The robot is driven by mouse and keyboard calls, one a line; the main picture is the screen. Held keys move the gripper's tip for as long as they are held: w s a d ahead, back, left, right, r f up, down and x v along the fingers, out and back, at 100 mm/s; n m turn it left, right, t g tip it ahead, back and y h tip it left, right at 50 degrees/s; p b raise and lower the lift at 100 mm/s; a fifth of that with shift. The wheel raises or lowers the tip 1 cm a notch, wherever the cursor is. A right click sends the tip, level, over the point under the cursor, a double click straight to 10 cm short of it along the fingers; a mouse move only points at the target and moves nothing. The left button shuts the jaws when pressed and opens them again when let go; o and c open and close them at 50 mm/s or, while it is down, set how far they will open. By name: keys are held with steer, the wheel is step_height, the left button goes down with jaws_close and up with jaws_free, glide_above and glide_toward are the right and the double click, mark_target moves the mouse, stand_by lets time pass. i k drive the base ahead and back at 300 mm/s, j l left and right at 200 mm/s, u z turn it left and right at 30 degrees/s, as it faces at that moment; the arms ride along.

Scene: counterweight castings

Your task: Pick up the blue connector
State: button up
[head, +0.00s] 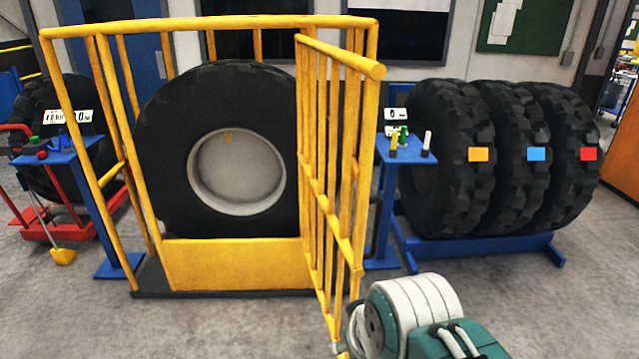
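A small blue piece (64,140) stands on the left blue stand (92,190), next to red and green knobs. It may be the blue connector, but it is too small to tell its shape. The right blue stand (385,190) holds a yellow piece (394,145), a green piece (404,136) and a white piece (427,143), upright. I make out no blue piece among them. My white and teal arm shows at the bottom right, apart from both stands. I cannot make out gripper fingers.
A yellow cage (235,265) with its barred gate (330,170) swung towards me holds a large tyre (165,150) between the stands. Three tyres with orange, blue and red tags stand on a blue rack (480,248) at right. A red trolley (75,228) is at left.

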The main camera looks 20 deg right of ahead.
mark_target(65, 142)
steer(key=i+l+u, duration=0.1)
steer(key=l+u, duration=0.35)
steer(key=l, duration=1.55)
steer(key=i+j+u, duration=0.25)
steer(key=u, duration=0.2)
steer(key=i+j+u, duration=0.25)
steer(key=u, duration=0.15)
steer(key=i+j+u, duration=0.15)
steer(key=i+u, duration=0.25)
steer(key=i, duration=0.5)
steer(key=i+j+z, duration=0.15)
steer(key=i+z, duration=0.25)
steer(key=i+j+z, duration=0.35)
steer(key=i, duration=0.2)
steer(key=z, duration=1.4)
steer(key=u, duration=0.5)
